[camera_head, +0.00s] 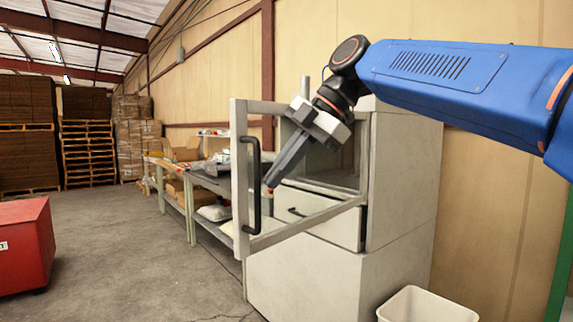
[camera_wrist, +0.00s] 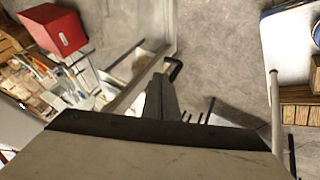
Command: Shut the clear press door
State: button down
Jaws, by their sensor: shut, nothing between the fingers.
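The clear press door (camera_head: 240,185) stands open, swung out from the pale press cabinet (camera_head: 402,190). It has a pale frame, a see-through pane and a black upright handle (camera_head: 256,185) near its free edge. My gripper (camera_head: 269,186) is shut and empty, pointing down and left. Its tip appears just right of the handle; I cannot tell whether it touches the door. In the wrist view the dark fingers (camera_wrist: 158,82) point towards the door frame (camera_wrist: 140,85), with the black handle (camera_wrist: 175,70) close beside their tips.
A drawer front (camera_head: 325,222) shows behind the door. A white bin (camera_head: 427,305) stands at the cabinet's front right. A bench (camera_head: 178,182) with boxes and bags stands left of the press. A red box (camera_head: 25,245) stands at far left. The floor between is clear.

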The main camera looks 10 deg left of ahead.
aim_at(245, 214)
jog(key=shift+x, duration=2.75)
jog(key=shift+a, duration=0.1)
